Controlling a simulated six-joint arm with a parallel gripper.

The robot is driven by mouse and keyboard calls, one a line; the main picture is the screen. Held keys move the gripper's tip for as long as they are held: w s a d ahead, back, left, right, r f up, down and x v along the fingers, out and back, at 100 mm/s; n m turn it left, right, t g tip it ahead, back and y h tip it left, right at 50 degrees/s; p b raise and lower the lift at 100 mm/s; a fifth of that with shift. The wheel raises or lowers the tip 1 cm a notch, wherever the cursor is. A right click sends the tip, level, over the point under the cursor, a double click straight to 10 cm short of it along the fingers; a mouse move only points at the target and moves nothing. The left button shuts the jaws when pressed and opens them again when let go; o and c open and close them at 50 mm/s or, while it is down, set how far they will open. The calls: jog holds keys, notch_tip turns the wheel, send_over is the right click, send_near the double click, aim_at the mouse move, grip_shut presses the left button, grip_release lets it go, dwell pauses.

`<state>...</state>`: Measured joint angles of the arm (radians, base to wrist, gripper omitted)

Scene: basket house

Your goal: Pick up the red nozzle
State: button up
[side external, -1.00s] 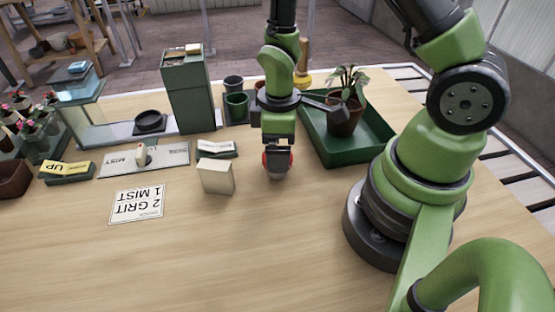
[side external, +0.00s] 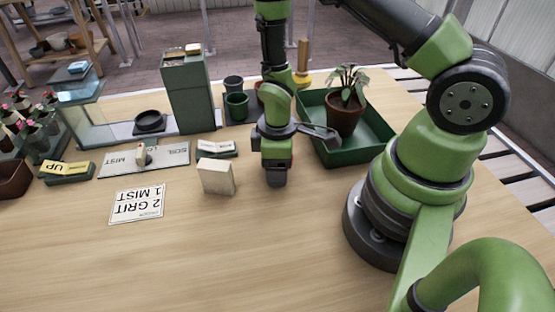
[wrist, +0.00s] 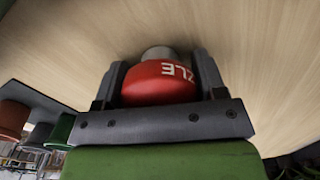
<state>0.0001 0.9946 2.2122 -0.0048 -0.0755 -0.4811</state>
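The red nozzle (wrist: 158,84) shows in the wrist view, with part of white lettering ending in "ZLE" and a grey metal end (wrist: 158,53). My gripper (wrist: 160,75) has one dark finger on each side of it, with almost no gap visible. I cannot tell whether the fingers press on it. In the side view my gripper (side external: 276,180) points down, low over the table right of the cream block, and hides nearly all of the nozzle.
The cream block (side external: 217,176) stands close on the left. A green tray (side external: 350,154) with a potted plant (side external: 345,112) is at the right. A tall green box (side external: 188,95) and dark pots (side external: 236,106) stand behind. The front table is clear.

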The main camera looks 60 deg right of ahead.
jog(key=shift+c, duration=1.3)
jog(key=shift+r, duration=0.15)
